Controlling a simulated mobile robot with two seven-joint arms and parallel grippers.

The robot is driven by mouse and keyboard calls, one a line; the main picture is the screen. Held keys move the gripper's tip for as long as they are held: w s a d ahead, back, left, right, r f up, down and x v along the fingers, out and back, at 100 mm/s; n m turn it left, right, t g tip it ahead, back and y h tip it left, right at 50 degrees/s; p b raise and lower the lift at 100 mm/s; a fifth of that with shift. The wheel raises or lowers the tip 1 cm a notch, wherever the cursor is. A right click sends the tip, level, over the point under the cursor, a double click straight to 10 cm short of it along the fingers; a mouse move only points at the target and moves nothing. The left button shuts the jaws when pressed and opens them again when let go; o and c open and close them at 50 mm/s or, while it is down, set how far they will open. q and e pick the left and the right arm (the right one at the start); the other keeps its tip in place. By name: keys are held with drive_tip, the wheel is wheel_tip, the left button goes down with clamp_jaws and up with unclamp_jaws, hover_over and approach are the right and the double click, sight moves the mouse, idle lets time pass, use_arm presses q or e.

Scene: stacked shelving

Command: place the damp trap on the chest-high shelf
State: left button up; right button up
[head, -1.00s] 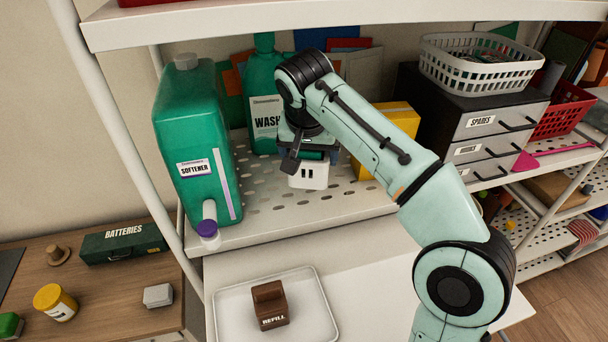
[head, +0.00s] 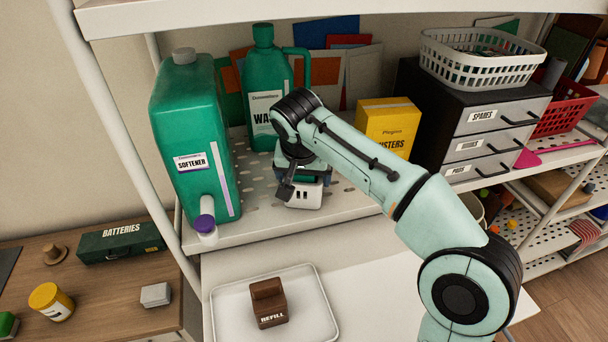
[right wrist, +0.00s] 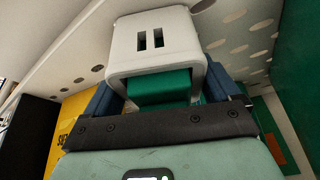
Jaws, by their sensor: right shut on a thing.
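The damp trap, a small white box with two dark slots and a green part (head: 304,197), is in my right gripper (head: 303,178). It also shows in the right wrist view (right wrist: 155,42), with the blue fingers of the right gripper (right wrist: 162,90) on either side of its green part. It is upright in the head view, over the front part of the perforated white chest-high shelf (head: 262,222). I cannot tell whether its base touches the shelf. My left gripper is not in view.
A green softener jug (head: 190,130) stands left on the shelf, a green wash bottle (head: 262,75) behind, and a yellow box (head: 385,122) and a drawer unit (head: 480,125) to the right. Below, a tray (head: 225,318) holds a brown refill block (head: 268,303). An upper shelf edge (head: 330,12) overhangs.

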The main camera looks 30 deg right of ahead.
drive_tip(key=shift+w+f, duration=0.2)
drive_tip(key=shift+f, duration=0.05)
drive_tip(key=o, duration=0.8)
drive_tip(key=shift+s+r, duration=0.15)
drive_tip(key=shift+s, duration=0.05)
drive_tip(key=shift+r, duration=0.2)
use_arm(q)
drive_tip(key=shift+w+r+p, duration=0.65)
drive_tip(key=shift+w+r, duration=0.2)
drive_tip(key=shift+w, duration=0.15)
use_arm(e)
drive_tip(key=v, duration=0.7)
drive_tip(key=shift+w+r, duration=0.1)
drive_tip(key=shift+r, duration=0.05)
